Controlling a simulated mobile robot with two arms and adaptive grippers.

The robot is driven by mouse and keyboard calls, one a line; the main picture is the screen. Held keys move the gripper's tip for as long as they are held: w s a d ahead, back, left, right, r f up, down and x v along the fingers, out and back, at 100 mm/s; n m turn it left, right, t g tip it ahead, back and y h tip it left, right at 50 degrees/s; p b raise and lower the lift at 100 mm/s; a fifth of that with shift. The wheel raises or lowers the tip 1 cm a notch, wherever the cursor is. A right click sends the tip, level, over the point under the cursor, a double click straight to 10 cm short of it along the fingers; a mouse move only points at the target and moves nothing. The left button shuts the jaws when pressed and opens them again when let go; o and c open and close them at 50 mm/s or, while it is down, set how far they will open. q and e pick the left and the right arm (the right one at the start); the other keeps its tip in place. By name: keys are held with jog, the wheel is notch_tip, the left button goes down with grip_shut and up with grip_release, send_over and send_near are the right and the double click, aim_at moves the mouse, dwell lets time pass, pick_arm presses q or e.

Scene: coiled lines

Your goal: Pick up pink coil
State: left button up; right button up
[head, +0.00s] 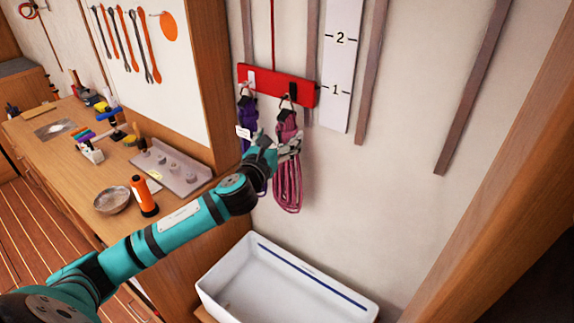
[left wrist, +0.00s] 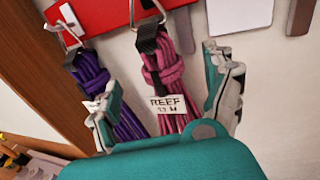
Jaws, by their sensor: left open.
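The pink coil (head: 287,185) hangs from a hook on the red board (head: 262,84) on the wall. In the left wrist view the pink coil (left wrist: 167,78) carries a white tag reading REEF. The purple coil (head: 249,130) hangs on the hook to its left; it also shows in the left wrist view (left wrist: 93,75). My left gripper (head: 284,143) is in front of the pink coil, open. In the left wrist view its fingers (left wrist: 165,112) stand on either side of the pink coil, the left one close to the purple coil. My right gripper is not in view.
A white basin (head: 322,285) stands below the coils. A wooden workbench (head: 60,150) at the left holds an orange bottle (head: 144,196), a bowl (head: 111,200) and a tray of weights (head: 172,166). The wall right of the coils is mostly clear.

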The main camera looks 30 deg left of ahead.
aim_at(283, 130)
pick_arm(q)
jog(key=shift+w+r, duration=0.1)
jog(key=shift+w, duration=0.75)
jog(key=w+p, duration=0.1)
jog(key=w, duration=0.2)
jog(key=shift+w+a+p, duration=0.3)
jog(key=shift+a+p, duration=0.05)
jog(key=shift+p, duration=0.05)
jog(key=shift+w, duration=0.55)
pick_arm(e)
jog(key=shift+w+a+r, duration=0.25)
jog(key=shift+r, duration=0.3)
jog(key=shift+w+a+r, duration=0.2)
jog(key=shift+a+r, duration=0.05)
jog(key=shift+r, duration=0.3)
pick_arm(q)
jog(key=shift+s, duration=0.1)
jog(key=c, duration=1.7)
grip_shut()
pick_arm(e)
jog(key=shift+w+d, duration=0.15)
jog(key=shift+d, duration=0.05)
pick_arm(q)
jog(key=shift+r, duration=0.15)
